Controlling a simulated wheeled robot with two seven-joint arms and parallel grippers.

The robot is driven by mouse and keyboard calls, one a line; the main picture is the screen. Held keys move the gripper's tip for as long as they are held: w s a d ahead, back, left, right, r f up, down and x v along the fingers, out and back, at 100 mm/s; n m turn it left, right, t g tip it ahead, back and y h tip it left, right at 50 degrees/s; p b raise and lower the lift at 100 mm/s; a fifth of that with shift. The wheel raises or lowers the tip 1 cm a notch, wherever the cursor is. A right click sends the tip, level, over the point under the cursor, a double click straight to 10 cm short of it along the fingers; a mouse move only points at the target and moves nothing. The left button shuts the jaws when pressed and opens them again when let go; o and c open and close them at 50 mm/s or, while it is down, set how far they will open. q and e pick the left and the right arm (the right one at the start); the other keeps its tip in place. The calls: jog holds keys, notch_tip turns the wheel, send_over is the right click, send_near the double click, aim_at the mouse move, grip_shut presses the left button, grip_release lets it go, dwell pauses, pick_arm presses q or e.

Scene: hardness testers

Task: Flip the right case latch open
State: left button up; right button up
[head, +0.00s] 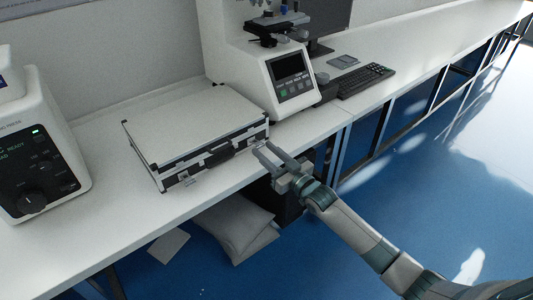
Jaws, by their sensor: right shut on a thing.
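The case (188,128) is white-topped with dark, metal-edged sides and lies closed on the white bench, its front edge toward me. Its dark handle (222,154) is at the middle of the front. The left case latch (187,179) shows on the front near the left corner. My right gripper (264,152) reaches in from the right to the front right corner, with its fingertips at the right case latch (258,146). It is shut on that latch, which is small and partly hidden by the fingers. My left gripper is not in view.
A white tester with a screen (288,80) stands right behind the case. Another device with a black dial (38,165) stands at the left. A keyboard (364,81) lies farther right. Below the bench edge are a pale sack (232,226) and blue floor.

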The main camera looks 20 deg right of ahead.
jog(key=shift+r, duration=0.1)
jog(key=o, duration=1.1)
jog(key=shift+s+d, duration=0.2)
jog(key=shift+s, duration=0.3)
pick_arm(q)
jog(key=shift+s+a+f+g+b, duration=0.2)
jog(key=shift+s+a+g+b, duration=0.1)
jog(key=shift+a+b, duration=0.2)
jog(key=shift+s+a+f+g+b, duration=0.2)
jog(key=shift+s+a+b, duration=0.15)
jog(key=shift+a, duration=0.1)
pick_arm(e)
jog(key=v, duration=1.6)
jog(key=shift+s, duration=0.15)
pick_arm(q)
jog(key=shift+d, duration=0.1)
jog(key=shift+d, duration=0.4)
pick_arm(e)
jog(key=shift+f, duration=0.2)
